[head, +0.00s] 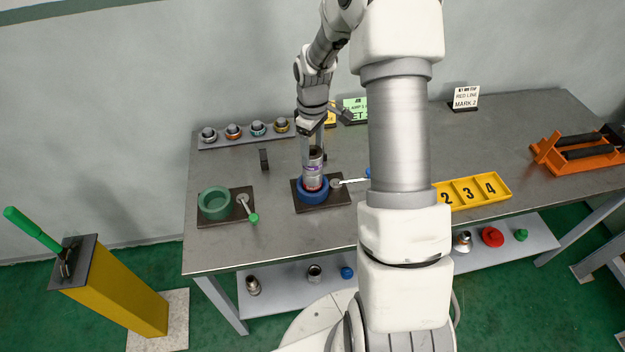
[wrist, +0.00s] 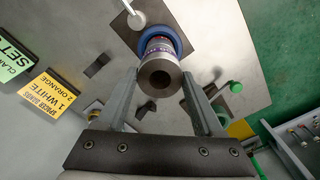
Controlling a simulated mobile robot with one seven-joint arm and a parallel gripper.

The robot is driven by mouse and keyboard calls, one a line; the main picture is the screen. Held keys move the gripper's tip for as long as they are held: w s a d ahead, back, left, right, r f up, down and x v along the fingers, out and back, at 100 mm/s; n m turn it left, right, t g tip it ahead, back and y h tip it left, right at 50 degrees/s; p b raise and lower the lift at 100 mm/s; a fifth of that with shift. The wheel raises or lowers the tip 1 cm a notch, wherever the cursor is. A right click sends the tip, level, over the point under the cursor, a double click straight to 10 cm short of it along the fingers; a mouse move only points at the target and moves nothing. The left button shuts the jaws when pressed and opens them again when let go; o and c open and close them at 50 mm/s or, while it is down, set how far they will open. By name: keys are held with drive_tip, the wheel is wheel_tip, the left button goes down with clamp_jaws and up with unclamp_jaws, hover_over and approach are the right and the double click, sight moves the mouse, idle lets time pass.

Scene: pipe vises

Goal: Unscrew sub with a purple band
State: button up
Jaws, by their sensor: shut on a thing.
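The sub with a purple band (head: 313,171) stands upright in the blue vise (head: 312,195) on a dark base plate. It is a grey metal cylinder, and a red ring shows low on it. My gripper (head: 314,158) comes down from above with its fingers on either side of the sub, shut on it. In the wrist view the sub's open top end (wrist: 160,78) lies between the two fingers (wrist: 158,88), with the blue vise ring (wrist: 178,42) behind it. The vise's lever (head: 350,181) points right. Part of it is hidden by my arm.
A green vise (head: 214,205) with a green-tipped lever (head: 247,208) stands empty at left. A rack (head: 245,138) of several banded subs stands behind it. A dark upright piece (head: 264,159) is nearby. A yellow numbered tray (head: 472,191) and an orange stand (head: 577,153) are at right.

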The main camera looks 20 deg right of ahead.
drive_tip(key=n+p, duration=0.1)
drive_tip(key=n, duration=0.4)
drive_tip(key=n+p, duration=0.2)
drive_tip(key=n, duration=0.2)
drive_tip(key=shift+r, duration=0.2)
drive_tip(key=n+p, duration=0.3)
drive_tip(key=n, duration=0.3)
drive_tip(key=shift+r, duration=0.1)
drive_tip(key=n+p, duration=0.2)
drive_tip(key=shift+n, duration=0.4)
drive_tip(key=shift+f+n, duration=0.25)
drive_tip(key=shift+n, duration=0.55)
